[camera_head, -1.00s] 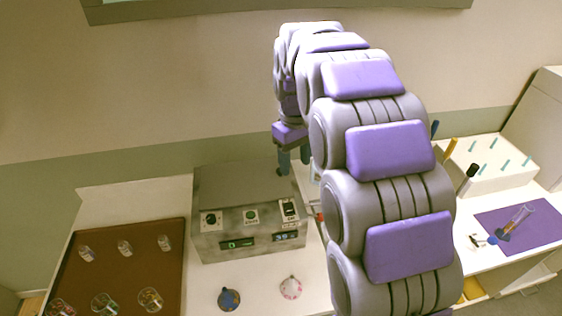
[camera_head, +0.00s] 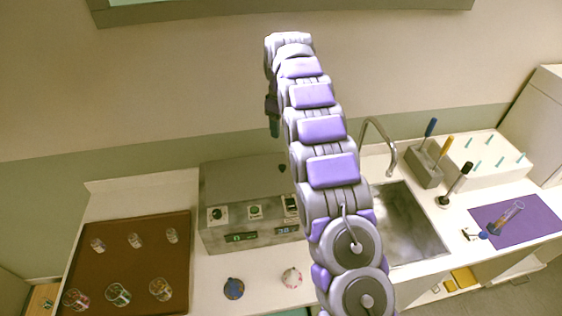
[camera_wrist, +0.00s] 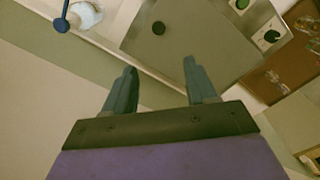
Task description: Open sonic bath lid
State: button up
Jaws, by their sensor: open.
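The sonic bath (camera_head: 222,236) is a grey metal box with dials and small green and blue displays on its front. Its flat grey lid (camera_head: 235,175) is shut, and a dark knob (camera_head: 283,168) stands at its right side, partly by my arm. The lid (camera_wrist: 200,45) and knob (camera_wrist: 158,28) also show in the wrist view, beyond my fingertips. My gripper (camera_head: 274,128) is raised above the back of the bath, near the wall. In the wrist view my gripper (camera_wrist: 162,75) is open and empty, its two fingers apart and clear of the lid.
A brown tray (camera_head: 140,260) with several glass jars lies left of the bath. A blue bottle (camera_head: 233,288) and a pinkish-white one (camera_head: 291,277) stand in front. A sink (camera_head: 405,225) with a faucet (camera_head: 385,140), a tool block (camera_head: 425,170) and a purple mat (camera_head: 530,225) are at right.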

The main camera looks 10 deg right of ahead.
aim_at(282, 166)
notch_tip(282, 166, down, 16)
jog(key=shift+d+f+p, duration=0.1)
jog(key=shift+p, duration=0.3)
jog(key=shift+d+f, duration=0.15)
jog(key=shift+f, duration=0.4)
jog(key=shift+c, duration=0.2)
grip_shut()
